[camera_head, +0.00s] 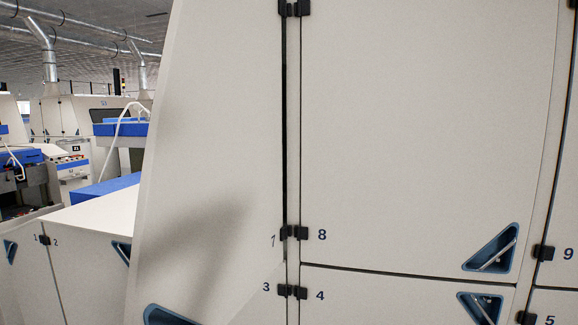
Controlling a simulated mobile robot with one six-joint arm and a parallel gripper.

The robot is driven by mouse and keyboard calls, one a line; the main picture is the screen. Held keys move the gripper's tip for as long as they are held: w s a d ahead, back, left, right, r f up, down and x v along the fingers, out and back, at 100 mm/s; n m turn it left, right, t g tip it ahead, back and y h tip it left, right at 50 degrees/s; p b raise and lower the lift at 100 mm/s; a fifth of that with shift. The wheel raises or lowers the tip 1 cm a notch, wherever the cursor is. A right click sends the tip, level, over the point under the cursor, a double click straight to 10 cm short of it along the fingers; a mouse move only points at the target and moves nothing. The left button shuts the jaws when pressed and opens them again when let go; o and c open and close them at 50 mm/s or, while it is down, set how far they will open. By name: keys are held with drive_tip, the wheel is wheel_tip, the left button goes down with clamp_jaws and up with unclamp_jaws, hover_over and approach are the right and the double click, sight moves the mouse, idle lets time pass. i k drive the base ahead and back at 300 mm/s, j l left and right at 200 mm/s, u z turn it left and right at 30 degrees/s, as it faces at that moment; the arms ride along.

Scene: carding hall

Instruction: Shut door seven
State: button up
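Door seven (225,120) is the tall pale grey panel left of centre. Its dark number, close to its right edge, is partly cut and reads like a 7. Black hinges (286,233) join it to the frame along that edge, with a dark gap beside it. The panel appears swung out toward me, its left edge nearest, its lower edge slanting down to the left. A blue triangular recessed handle (172,316) shows at its lower left, cut by the picture's bottom. A soft shadow falls on the panel. My gripper is not in view.
Door 8 (420,120) is right of the hinges and looks flush, with door 4 (390,295) below it. Doors 9 and 5 are partly visible at the right edge. A lower white cabinet (80,265) and blue machines (120,129) stand at left.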

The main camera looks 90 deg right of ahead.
sight(208, 232)
drive_tip(key=z, duration=0.45)
drive_tip(key=l+z, duration=0.15)
drive_tip(key=z, duration=0.25)
drive_tip(key=l+z, duration=0.1)
drive_tip(key=z, duration=0.35)
drive_tip(key=l+z, duration=0.1)
drive_tip(key=z, duration=0.3)
drive_tip(key=l+z, duration=0.1)
drive_tip(key=z, duration=0.35)
drive_tip(key=l+z, duration=0.1)
drive_tip(key=z, duration=0.3)
